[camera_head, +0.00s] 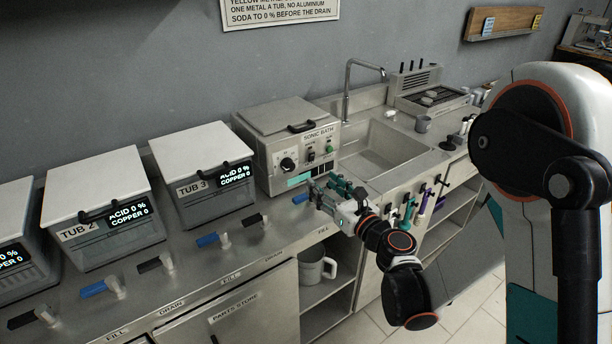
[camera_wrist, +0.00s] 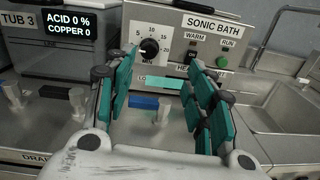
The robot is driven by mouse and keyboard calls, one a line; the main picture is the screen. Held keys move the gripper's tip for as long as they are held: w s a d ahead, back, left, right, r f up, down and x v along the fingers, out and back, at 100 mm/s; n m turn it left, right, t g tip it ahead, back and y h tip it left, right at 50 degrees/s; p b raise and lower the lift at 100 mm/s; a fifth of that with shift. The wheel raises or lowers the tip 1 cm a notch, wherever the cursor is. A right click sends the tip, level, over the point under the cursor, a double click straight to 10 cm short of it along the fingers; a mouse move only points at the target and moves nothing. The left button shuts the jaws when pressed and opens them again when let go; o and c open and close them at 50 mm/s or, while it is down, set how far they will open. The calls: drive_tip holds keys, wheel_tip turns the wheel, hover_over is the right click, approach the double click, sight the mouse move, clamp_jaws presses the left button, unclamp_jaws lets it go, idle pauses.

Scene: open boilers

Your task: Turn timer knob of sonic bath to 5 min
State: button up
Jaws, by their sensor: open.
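The sonic bath (camera_head: 290,125) is a grey metal box with a closed lid and a front control panel. Its black timer knob (camera_head: 288,164) sits at the panel's left. The knob (camera_wrist: 150,47) shows in the wrist view with a dial marked 5, 10, 15 and 20 around it; where its pointer stands is too small to tell. My gripper (camera_head: 325,187) is in front of the bath, apart from the panel. In the wrist view its teal-padded fingers (camera_wrist: 160,95) are spread open with nothing between them, and the knob appears beyond them, between the fingertips.
Right of the knob are the warm switch (camera_wrist: 192,58) and green run button (camera_wrist: 222,62). Tub 3 (camera_head: 203,180) stands left of the bath. Blue-handled (camera_head: 207,240) and black-handled (camera_head: 252,219) valves line the counter front. The sink (camera_head: 380,150) with its tall tap lies right.

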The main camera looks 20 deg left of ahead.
sight(291, 167)
drive_tip(key=shift+n+g, duration=0.4)
drive_tip(key=shift+n, duration=0.2)
drive_tip(key=b+x, duration=0.1)
drive_tip(key=x, duration=0.3)
drive_tip(key=b+x, duration=0.1)
drive_tip(key=x, duration=0.4)
drive_tip(key=s+f+b+x, duration=0.1)
drive_tip(key=x, duration=0.3)
drive_tip(key=shift+w+a+f, duration=0.1)
drive_tip(key=shift+w+a, duration=0.05)
drive_tip(key=shift+a, duration=0.45)
drive_tip(key=c, duration=1)
